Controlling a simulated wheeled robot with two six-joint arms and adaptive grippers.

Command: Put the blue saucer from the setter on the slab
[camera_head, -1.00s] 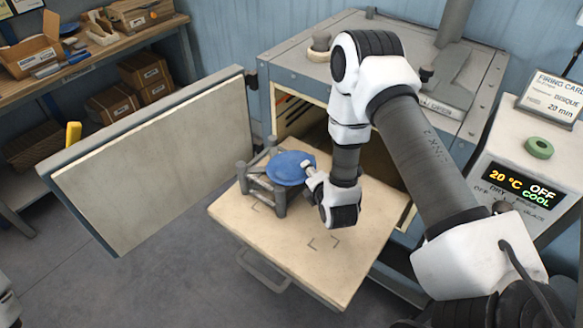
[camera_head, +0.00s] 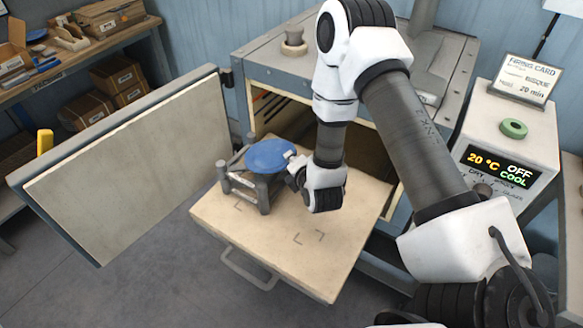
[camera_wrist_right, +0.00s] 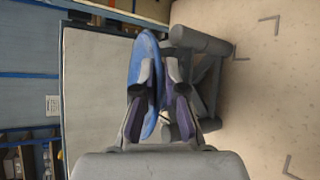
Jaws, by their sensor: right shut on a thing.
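The blue saucer (camera_head: 268,155) is at the front of the kiln, held by its right edge in my right gripper (camera_head: 294,168). It appears just above the grey setter (camera_head: 264,193), a small frame of posts and bars. In the right wrist view the saucer (camera_wrist_right: 139,72) is seen nearly edge-on between the two fingers (camera_wrist_right: 158,90), with the setter (camera_wrist_right: 203,43) beside it. The setter stands on the cream slab (camera_head: 312,272), which has dark corner marks (camera_head: 308,238) on its bare part. My left gripper is not in view.
The kiln (camera_head: 262,92) stands open behind the slab. Its open door (camera_head: 125,165) is at the left. A control box (camera_head: 512,150) with a green ring (camera_head: 513,128) stands at the right. A handle (camera_head: 250,268) juts from the slab's front. The slab's front half is clear.

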